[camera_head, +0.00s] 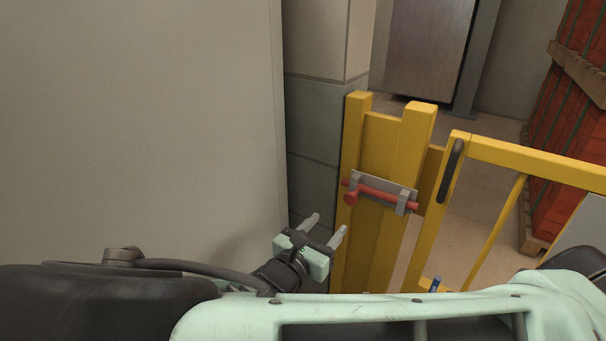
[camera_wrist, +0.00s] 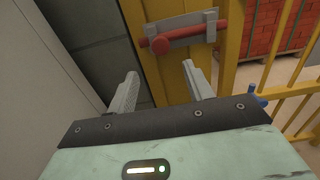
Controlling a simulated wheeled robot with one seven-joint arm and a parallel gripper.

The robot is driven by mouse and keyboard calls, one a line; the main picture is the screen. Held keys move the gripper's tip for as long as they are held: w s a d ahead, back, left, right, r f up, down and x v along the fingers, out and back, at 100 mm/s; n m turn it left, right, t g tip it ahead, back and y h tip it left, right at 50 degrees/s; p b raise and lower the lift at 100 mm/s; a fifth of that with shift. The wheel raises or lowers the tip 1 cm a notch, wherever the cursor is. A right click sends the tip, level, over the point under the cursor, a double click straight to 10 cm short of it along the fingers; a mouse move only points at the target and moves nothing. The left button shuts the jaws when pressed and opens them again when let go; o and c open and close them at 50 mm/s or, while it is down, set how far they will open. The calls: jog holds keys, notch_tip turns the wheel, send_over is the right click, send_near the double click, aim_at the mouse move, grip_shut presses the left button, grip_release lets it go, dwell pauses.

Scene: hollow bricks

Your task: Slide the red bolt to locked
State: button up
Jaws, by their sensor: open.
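The red bolt (camera_head: 382,195) lies in a grey bracket (camera_head: 384,182) on a yellow gate post (camera_head: 376,245). Its round red knob (camera_head: 351,198) sticks out near the left end. The bolt's right end reaches just past the right side of the bracket, near the yellow gate (camera_head: 462,152). In the wrist view the bolt (camera_wrist: 194,37) and its knob (camera_wrist: 160,46) show beyond the fingertips. My gripper (camera_head: 328,226) is open and empty, below and left of the knob and apart from it. It also shows in the wrist view (camera_wrist: 160,75).
A large pale wall panel (camera_head: 140,120) stands close on the left, with a grey block wall (camera_head: 314,120) behind the post. Stacked red bricks (camera_head: 575,120) on a pallet stand at the far right. A small blue part (camera_head: 435,284) sits low on the gate.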

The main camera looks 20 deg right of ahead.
aim_at(349, 200)
jog(key=p+x, duration=0.1)
jog(key=x, duration=1.1)
jog(key=shift+d, duration=0.2)
